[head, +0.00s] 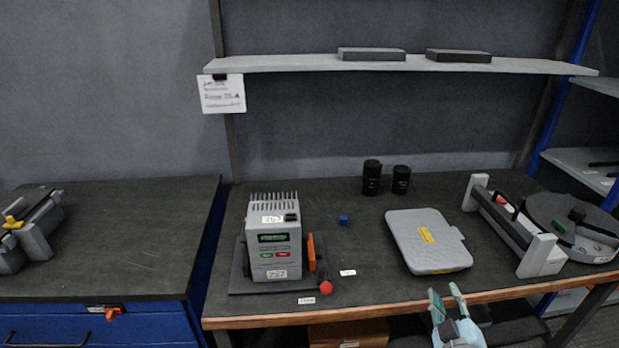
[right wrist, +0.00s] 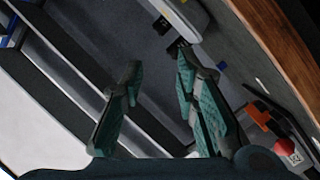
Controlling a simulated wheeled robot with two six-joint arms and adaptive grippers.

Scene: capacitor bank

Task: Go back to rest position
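My right gripper (head: 447,296) is in front of the workbench's front edge, low in the head view. Its two teal fingers are apart with nothing between them. The right wrist view also shows the open right gripper (right wrist: 158,82), with the bench edge beyond it at the upper right. My left gripper is not in view.
The workbench (head: 370,270) holds a grey power unit (head: 273,240), a red ball (head: 326,288), a blue cube (head: 343,219), two black cylinders (head: 372,178), a grey case (head: 428,241) and a round device (head: 575,226). A shelf (head: 300,62) hangs above.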

